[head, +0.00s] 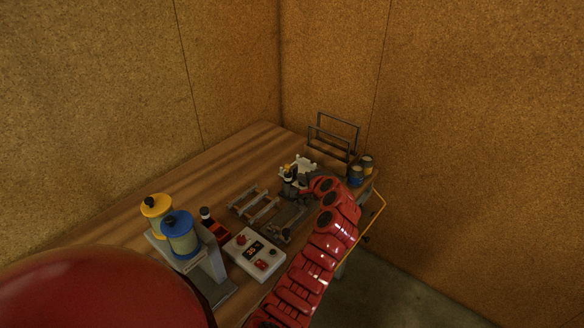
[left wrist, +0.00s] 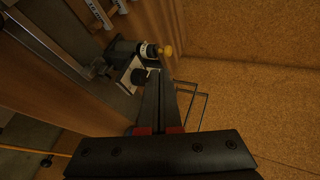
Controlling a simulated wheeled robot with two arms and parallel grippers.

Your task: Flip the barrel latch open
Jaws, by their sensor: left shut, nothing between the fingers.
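A dark block with a white-ringed barrel and a yellow knob shows near the fingertips in the left wrist view (left wrist: 150,50). It looks like the barrel latch, but I cannot be sure. In the head view the dark fitting with a yellow top (head: 288,178) stands near the far end of the table. A white plate with a black round knob (left wrist: 138,76) sits just below the barrel. My left gripper (left wrist: 160,76) is shut and empty, its tips close beside the plate; contact cannot be told. In the head view the left gripper (head: 303,181) is small and dark. My right gripper is out of view.
A wooden table (head: 160,190) stands in a corner between cork-like walls. A wire rack (head: 335,134) and small jars (head: 356,176) are at its far right. A control box (head: 254,254) and two canisters (head: 180,238) are nearer. Free tabletop lies at the back left.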

